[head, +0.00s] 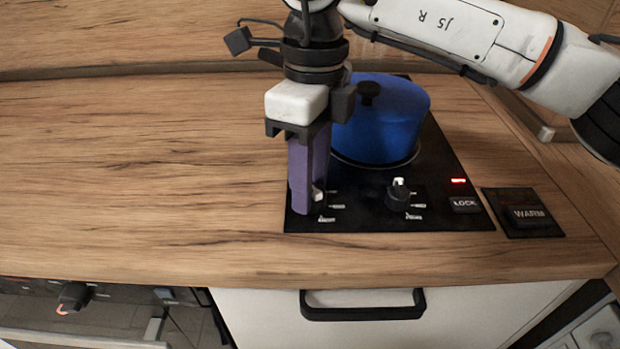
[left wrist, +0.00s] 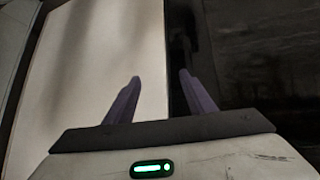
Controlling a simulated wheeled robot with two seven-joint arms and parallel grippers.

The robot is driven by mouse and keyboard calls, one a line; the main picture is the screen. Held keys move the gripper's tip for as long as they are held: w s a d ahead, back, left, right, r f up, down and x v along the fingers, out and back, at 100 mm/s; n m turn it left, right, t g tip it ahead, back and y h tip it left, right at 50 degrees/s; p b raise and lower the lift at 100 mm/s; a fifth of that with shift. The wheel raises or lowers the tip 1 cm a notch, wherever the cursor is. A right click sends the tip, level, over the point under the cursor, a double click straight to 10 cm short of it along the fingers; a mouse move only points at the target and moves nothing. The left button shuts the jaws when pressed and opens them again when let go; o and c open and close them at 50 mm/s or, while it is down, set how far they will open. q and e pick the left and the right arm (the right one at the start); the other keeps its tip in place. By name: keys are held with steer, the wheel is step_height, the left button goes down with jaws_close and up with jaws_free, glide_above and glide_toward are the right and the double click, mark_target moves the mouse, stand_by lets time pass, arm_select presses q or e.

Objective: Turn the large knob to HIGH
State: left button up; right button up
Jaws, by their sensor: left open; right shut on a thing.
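The black hob (head: 440,215) has two knobs near its front edge. My right gripper (head: 312,205) points straight down, its purple fingers shut on the left hob knob (head: 319,196). Most of that knob is hidden by the fingers; a bit of its white pointer shows. The right hob knob (head: 398,194) is black with a white pointer and stands free. I cannot tell which of the two is larger, and the printed marks are too small to read. My left gripper (left wrist: 160,95) is open and empty in the left wrist view, before a pale panel.
A blue pot (head: 385,120) with a black lid knob stands on the hob behind the knobs. A red light (head: 458,181), a LOCK button (head: 465,204) and a WARM pad (head: 524,213) lie to the right. Another knob (head: 73,296) is at lower left. The left worktop (head: 140,170) is clear.

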steer(key=shift+m, duration=0.3)
steer(key=o, duration=1.1)
steer(key=shift+c, duration=0.2)
steer(key=shift+r, duration=0.15)
step_height(320, 180, up, 10)
steer(key=p, duration=0.1)
steer(key=shift+w+d, duration=0.15)
steer(key=shift+w, duration=0.1)
